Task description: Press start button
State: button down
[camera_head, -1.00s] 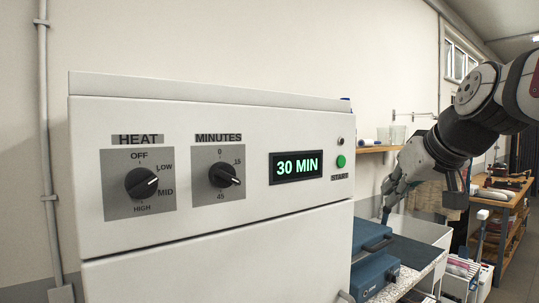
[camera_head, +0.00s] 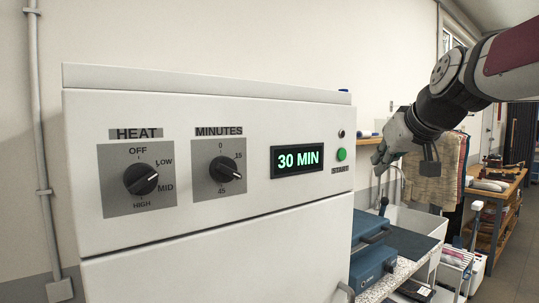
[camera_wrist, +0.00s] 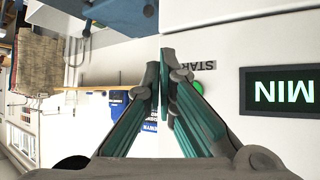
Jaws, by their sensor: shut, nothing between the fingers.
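The green start button (camera_head: 341,154) sits on the right end of the white machine's front panel, above the START label (camera_head: 341,170). My gripper (camera_head: 377,161) is shut and empty, a little to the right of the button and apart from it in the head view. In the wrist view the fingertips (camera_wrist: 166,55) meet beside the START label, and the button (camera_wrist: 207,92) is partly hidden behind the right finger. The display (camera_head: 297,161) reads 30 MIN. The MINUTES knob (camera_head: 225,170) points to the right, between 15 and 45.
A small dark knob or light (camera_head: 341,134) sits above the button. Blue cases (camera_head: 372,264) lie on a counter right of the machine. A sink (camera_head: 410,222), hanging clothes (camera_head: 437,170) and a wooden shelf unit (camera_head: 495,205) stand farther back.

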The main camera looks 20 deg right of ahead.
send_near(344, 168)
jog(key=shift+w+d+f, duration=0.3)
jog(key=shift+w+f, duration=0.3)
jog(key=shift+f, duration=0.05)
jog(key=shift+w+d+f, duration=0.3)
jog(key=shift+w+f, duration=0.3)
jog(key=shift+f, duration=0.1)
jog(key=shift+w, duration=0.15)
dwell(0.4)
jog(key=shift+w+a, duration=0.1)
jog(key=shift+w, duration=0.1)
jog(key=shift+w+a, duration=0.15)
jog(key=shift+w, duration=0.2)
dwell(0.7)
jog(key=shift+s, duration=0.15)
jog(key=shift+s+d, duration=0.25)
jog(key=shift+s, duration=0.35)
jog(key=shift+s, duration=0.1)
jog(key=s, duration=0.1)
jog(key=s+d, duration=0.1)
jog(key=s, duration=0.2)
jog(key=shift+s+d, duration=0.25)
jog(key=shift+d, duration=0.1)
